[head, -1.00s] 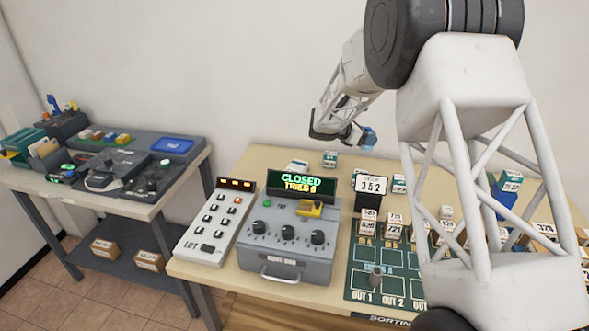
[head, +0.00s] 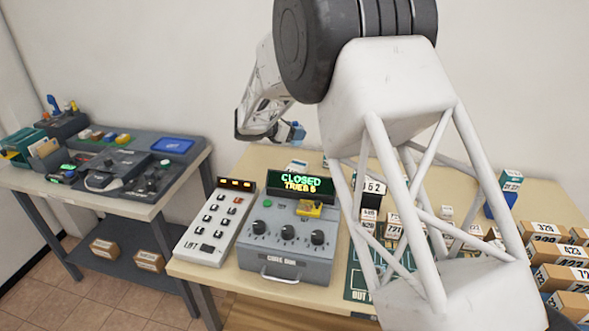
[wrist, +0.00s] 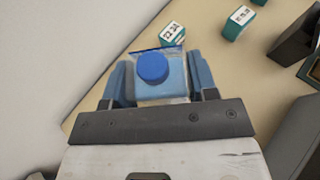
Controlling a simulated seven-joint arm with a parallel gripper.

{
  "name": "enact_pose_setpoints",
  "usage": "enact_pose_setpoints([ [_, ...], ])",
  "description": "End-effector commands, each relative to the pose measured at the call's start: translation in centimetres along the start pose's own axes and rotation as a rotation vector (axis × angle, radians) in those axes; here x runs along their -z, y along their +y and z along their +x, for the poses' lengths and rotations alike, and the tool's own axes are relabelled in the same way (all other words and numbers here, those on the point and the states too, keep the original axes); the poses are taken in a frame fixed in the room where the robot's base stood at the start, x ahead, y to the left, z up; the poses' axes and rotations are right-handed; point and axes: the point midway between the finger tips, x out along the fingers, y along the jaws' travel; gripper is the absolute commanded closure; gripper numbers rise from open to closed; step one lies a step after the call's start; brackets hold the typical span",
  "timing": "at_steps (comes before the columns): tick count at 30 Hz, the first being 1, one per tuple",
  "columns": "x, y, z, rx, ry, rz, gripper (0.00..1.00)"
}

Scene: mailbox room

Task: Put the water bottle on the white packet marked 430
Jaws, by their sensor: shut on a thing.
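My gripper (wrist: 161,84) is shut on the water bottle, with a finger on each side of it. In the wrist view the water bottle (wrist: 152,67) is seen from above, with a round blue cap and a pale blue body. In the head view the bottle (head: 298,131) shows as a small blue shape at the end of my arm, above the back of the table and apart from it. No packet with a readable 430 shows. A pale flat thing (head: 297,164) lies behind the display, partly hidden, and its marking cannot be read.
In the wrist view, two white-and-teal boxes (wrist: 172,33) (wrist: 238,22) stand on the table near the bottle. A grey console (head: 287,240) with a raised display (head: 300,185) stands below my gripper. Brown numbered boxes (head: 562,252) fill the right side.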

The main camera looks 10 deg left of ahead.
Motion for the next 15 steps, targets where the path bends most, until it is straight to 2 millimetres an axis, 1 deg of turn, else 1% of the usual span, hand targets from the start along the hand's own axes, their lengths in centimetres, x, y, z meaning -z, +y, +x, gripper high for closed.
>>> enact_pose_setpoints([
  [11,0.05,0.08,-0.16,-0.002,0.000,0.000,0.73],
  [15,0.66,0.08,0.11,-0.001,0.000,-0.002,0.73],
])
